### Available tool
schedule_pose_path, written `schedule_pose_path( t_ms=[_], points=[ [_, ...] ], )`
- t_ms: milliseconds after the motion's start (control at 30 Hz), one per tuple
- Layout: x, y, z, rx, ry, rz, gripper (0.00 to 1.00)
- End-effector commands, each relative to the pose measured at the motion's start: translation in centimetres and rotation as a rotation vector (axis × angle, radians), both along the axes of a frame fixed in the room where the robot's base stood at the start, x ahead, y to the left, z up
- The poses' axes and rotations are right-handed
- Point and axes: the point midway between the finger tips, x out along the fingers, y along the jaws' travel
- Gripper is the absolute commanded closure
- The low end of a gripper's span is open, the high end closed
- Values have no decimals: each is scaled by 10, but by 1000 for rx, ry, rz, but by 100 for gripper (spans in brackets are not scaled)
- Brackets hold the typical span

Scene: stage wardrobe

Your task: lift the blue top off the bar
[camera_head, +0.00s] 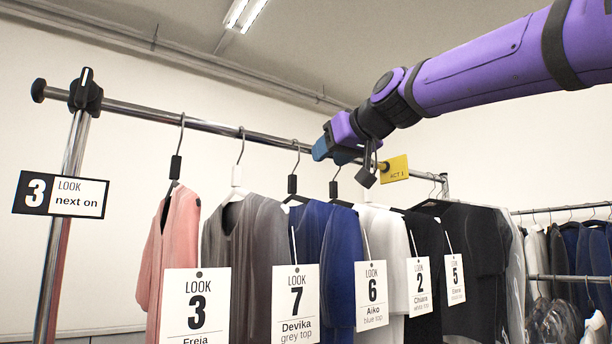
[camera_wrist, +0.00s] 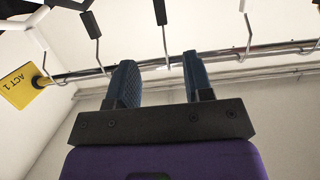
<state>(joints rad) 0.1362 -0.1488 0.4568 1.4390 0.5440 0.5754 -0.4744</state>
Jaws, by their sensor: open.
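The blue top (camera_head: 343,240) hangs from the rail in the head view, between a grey top (camera_head: 262,235) and a white top (camera_head: 386,235). A card (camera_head: 371,293) reading Look 6, Aiko, blue top, hangs in front. My gripper (camera_head: 320,150) is near the rail (camera_head: 215,127), above the blue top. In the wrist view my gripper's two blue fingers (camera_wrist: 162,80) are apart and empty. One hanger hook (camera_wrist: 166,45) shows between the fingers in the picture; I cannot tell which garment it carries or how far away it is.
A pink top (camera_head: 175,240) hangs to the left and black garments (camera_head: 475,245) to the right, close together. A yellow ACT 1 tag (camera_head: 394,169) sits on the rail, also seen in the wrist view (camera_wrist: 18,86). Another rack (camera_head: 565,209) stands behind on the right.

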Motion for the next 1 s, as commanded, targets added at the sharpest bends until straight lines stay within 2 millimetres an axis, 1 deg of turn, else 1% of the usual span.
schedule_pose_path(
  t_ms=[1000],
  points=[
    [83, 57, -26, 1, 0, 3, 53]
  ],
)
